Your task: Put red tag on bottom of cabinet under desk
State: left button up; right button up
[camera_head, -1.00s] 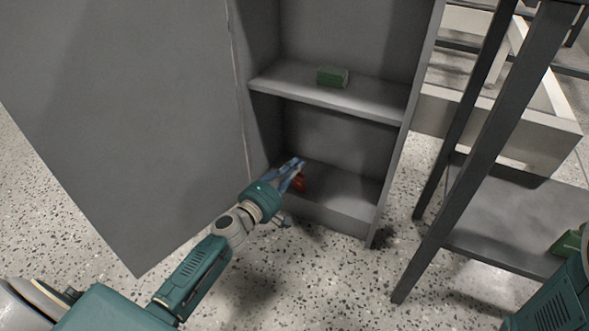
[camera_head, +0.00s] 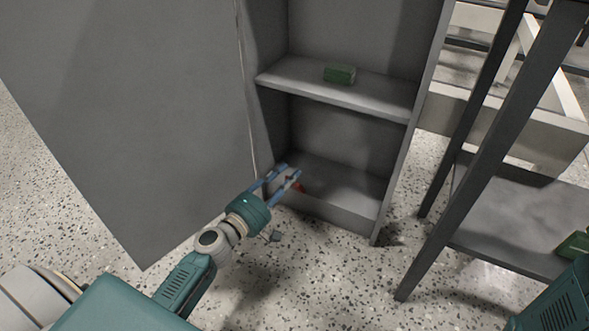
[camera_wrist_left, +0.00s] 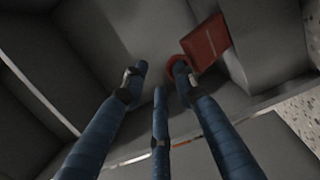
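The red tag (camera_wrist_left: 207,43) lies on the bottom board of the grey cabinet (camera_head: 345,198). In the left wrist view it has a flat red body and a round red part beside my right-hand fingertip. In the head view only a bit of the red tag (camera_head: 299,187) shows; my finger hides the rest. My left gripper (camera_head: 290,171) is at the cabinet's lower opening. Its blue fingers are spread in the left wrist view (camera_wrist_left: 158,78), with nothing held between them. Whether one finger touches the tag I cannot tell. My right gripper is out of view.
A green block (camera_head: 340,74) sits on the cabinet's upper shelf (camera_head: 300,86). A large grey panel (camera_head: 130,120) stands at the left. A dark-legged rack (camera_head: 470,150) stands at the right, with another green object (camera_head: 573,245) low on it.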

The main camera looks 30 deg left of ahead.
pick_arm(q)
jog(key=shift+s, duration=0.45)
jog(key=o, duration=1.8)
jog(key=shift+a, duration=0.1)
jog(key=shift+o, duration=0.2)
jog(key=shift+r, duration=0.2)
notch_tip(320, 180, up, 10)
jog(key=shift+f, duration=0.2)
jog(key=shift+c, duration=0.5)
grip_shut()
